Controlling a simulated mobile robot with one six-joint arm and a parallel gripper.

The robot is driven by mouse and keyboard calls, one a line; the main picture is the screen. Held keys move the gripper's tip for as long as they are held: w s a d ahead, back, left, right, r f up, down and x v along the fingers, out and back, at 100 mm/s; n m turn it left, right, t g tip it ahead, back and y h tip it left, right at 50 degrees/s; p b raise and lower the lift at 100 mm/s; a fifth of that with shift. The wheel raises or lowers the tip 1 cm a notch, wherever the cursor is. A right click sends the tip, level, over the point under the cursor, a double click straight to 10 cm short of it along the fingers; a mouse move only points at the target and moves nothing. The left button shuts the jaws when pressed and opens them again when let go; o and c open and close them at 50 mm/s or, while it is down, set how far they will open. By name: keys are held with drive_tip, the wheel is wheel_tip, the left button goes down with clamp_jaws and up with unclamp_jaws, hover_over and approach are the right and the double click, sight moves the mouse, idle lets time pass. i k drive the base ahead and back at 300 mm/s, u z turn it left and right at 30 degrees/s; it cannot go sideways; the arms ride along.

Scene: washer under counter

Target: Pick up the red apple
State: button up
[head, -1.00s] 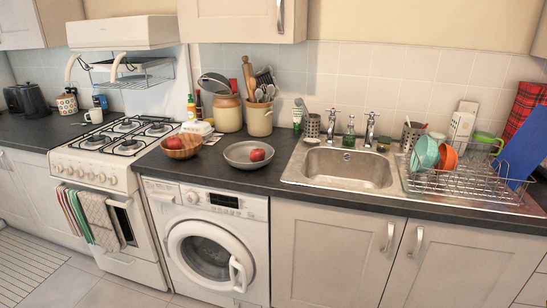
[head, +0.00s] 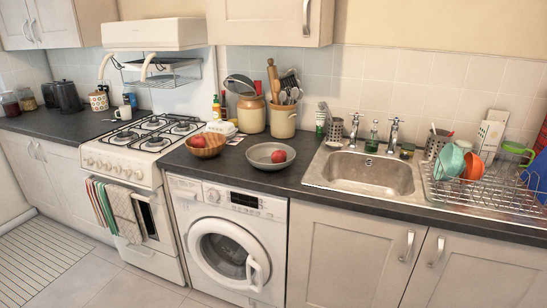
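A red apple (head: 278,156) lies in a grey shallow bowl (head: 259,163) on the dark counter above the washing machine. Another red apple (head: 198,141) shows in a brown wooden bowl (head: 213,150) to its left, beside the stove; its lower part is hidden by the bowl. My gripper is not in view.
The white stove (head: 140,150) stands left of the bowls. The metal sink (head: 370,174) and a wire dish rack (head: 470,190) are to the right. Utensil crocks (head: 283,122) stand behind the bowls. The counter's front edge (head: 235,180) before the grey bowl is clear.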

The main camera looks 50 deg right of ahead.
sight(278, 156)
drive_tip(key=i, duration=0.9)
drive_tip(key=z, duration=0.05)
